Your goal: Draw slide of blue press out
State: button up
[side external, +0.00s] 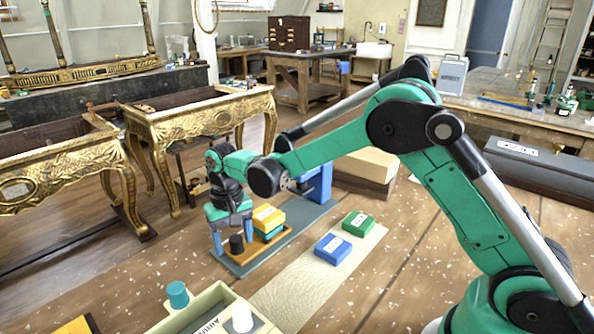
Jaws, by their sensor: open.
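The blue press (319,186) stands on a long grey-blue base plate (312,214), partly hidden behind my arm. An orange-brown slide (250,263) lies at the near end of the plate. It bears a yellow block (268,216) with a white label, with teal under it, and a dark upright knob (236,244) at its near end. My gripper (232,236) is open and points down over the near end of the slide. Its blue fingers appear on either side of the knob; I cannot tell whether they touch it.
A green block (358,223) and a blue block (333,248) lie on a pale mat (308,282) at right. A cream tray (196,308) with a teal cup and a white one is in front. Gilt console tables (190,125) stand close behind at left.

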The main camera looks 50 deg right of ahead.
jog(key=shift+r, duration=2.65)
jog(key=shift+s+d+r, duration=0.1)
jog(key=shift+s+r, duration=0.1)
jog(key=shift+r, duration=0.15)
jog(key=s+d+r+n+t, duration=0.1)
jog(key=s+d+r+t, duration=0.1)
jog(key=s, duration=0.5)
jog(key=s+d+r+n+t, duration=0.2)
jog(key=s+t, duration=0.3)
jog(key=s, duration=0.3)
jog(key=shift+d+r, duration=0.4)
jog(key=shift+r, duration=0.1)
